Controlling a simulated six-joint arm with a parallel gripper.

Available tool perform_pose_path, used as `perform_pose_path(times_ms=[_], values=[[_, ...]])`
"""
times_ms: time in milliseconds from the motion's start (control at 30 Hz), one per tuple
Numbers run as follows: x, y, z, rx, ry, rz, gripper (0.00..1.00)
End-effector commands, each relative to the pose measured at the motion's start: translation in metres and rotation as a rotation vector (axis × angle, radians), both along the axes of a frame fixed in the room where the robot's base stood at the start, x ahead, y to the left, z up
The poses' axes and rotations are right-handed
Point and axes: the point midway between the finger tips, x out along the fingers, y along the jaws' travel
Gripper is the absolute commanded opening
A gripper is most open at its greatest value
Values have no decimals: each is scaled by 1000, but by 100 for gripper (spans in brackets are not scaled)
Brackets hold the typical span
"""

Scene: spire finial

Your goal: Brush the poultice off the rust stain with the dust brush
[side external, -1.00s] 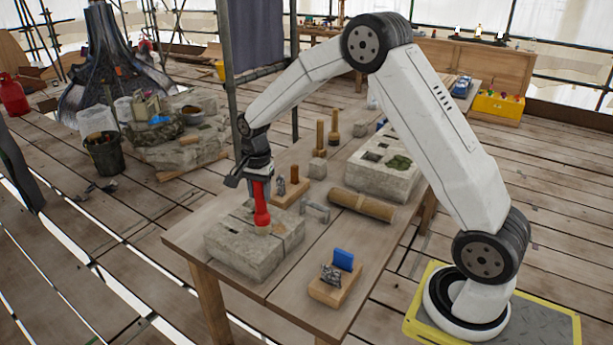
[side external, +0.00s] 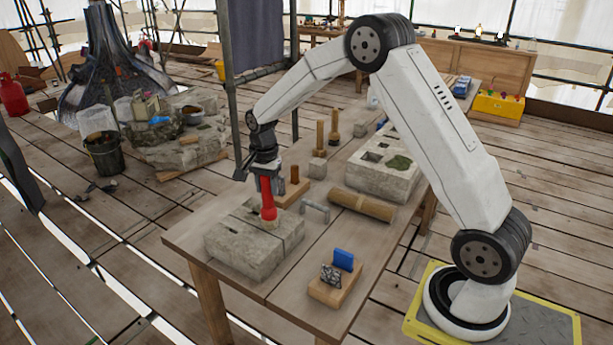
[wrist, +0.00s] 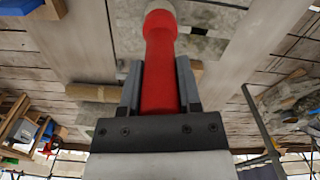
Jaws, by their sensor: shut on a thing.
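My gripper (side external: 266,186) is shut on the red handle of the dust brush (side external: 268,204), which points down nearly upright. The brush's pale tip is at the right part of the top of a grey stone block (side external: 240,255); I cannot tell whether it touches. The block lies at the near left end of the table and has a groove across it. In the wrist view the red brush (wrist: 160,62) sits between the two grey fingers, its pale end over the stone. I cannot make out the poultice or the rust stain.
On the wooden table (side external: 285,285) are a holder with a blue pad (side external: 343,259), a grey metal bracket (side external: 315,209), a brown roll (side external: 362,204) and a second, mossy stone block (side external: 368,180). Upright wooden-handled tools (side external: 320,138) stand behind. The table's front left is bare.

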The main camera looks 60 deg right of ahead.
Motion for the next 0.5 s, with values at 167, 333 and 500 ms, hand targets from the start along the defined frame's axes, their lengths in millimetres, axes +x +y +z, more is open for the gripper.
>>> perform_pose_path(times_ms=[167,333,500], values=[[0,-2,0,-1,-1,-1,0],[0,-7,0,0,-2,-1,0],[1,-13,0,0,-2,0,0]])
